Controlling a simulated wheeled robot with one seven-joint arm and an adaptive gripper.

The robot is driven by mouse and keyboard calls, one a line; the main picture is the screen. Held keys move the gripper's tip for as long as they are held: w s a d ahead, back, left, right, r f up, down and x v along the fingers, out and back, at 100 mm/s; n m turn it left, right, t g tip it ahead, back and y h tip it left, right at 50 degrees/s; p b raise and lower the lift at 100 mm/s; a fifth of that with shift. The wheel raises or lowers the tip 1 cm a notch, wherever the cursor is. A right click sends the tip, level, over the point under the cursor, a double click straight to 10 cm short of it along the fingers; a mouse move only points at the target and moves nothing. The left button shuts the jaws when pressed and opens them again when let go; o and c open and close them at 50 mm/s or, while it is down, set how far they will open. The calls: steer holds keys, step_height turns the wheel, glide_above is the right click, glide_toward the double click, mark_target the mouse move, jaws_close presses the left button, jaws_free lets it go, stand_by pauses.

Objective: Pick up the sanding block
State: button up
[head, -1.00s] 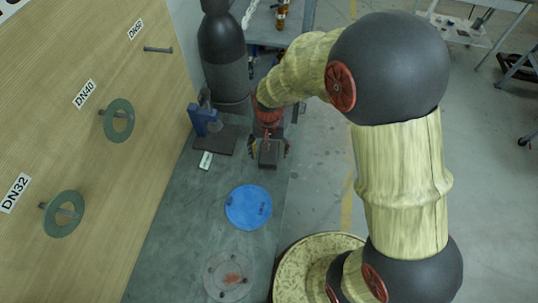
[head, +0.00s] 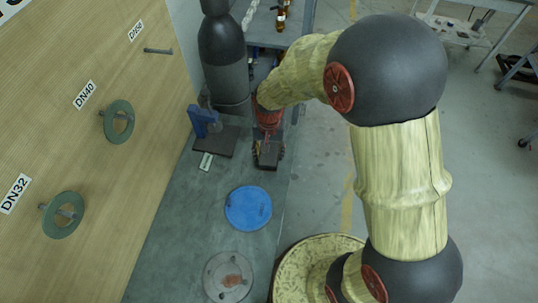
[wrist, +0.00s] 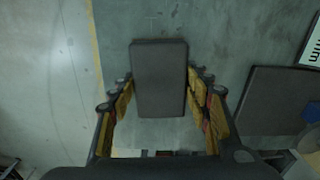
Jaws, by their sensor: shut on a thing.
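The sanding block is a dark grey rectangular block (head: 268,157) at the right edge of the bench in the head view. In the wrist view the block (wrist: 159,78) stands between my fingers, its long side running up the picture. My gripper (head: 267,152) is shut on the block, with fingers on both sides of it. In the wrist view my gripper (wrist: 162,92) shows yellow finger pads left and right of the block. I cannot tell whether the block touches the bench.
A blue disc (head: 248,208) and a grey flange (head: 228,276) lie nearer. A dark cylinder (head: 222,65) stands behind.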

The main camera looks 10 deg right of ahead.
steer(key=shift+c, duration=1.2)
steer(key=shift+r, duration=0.5)
step_height(320, 180, up, 2)
steer(key=shift+r+p, duration=0.2)
steer(key=shift+p, duration=0.2)
steer(key=s+r, duration=0.2)
steer(key=r, duration=0.1)
steer(key=s+d+r+p, duration=0.1)
steer(key=s+r, duration=0.1)
steer(key=shift+s+r, duration=0.4)
steer(key=s+d+r+p, duration=0.1)
steer(key=s+d+r, duration=0.1)
steer(key=s, duration=0.6)
steer(key=shift+s+d+r+p, duration=0.15)
steer(key=shift+s+r+p, duration=0.25)
steer(key=shift+r, duration=0.5)
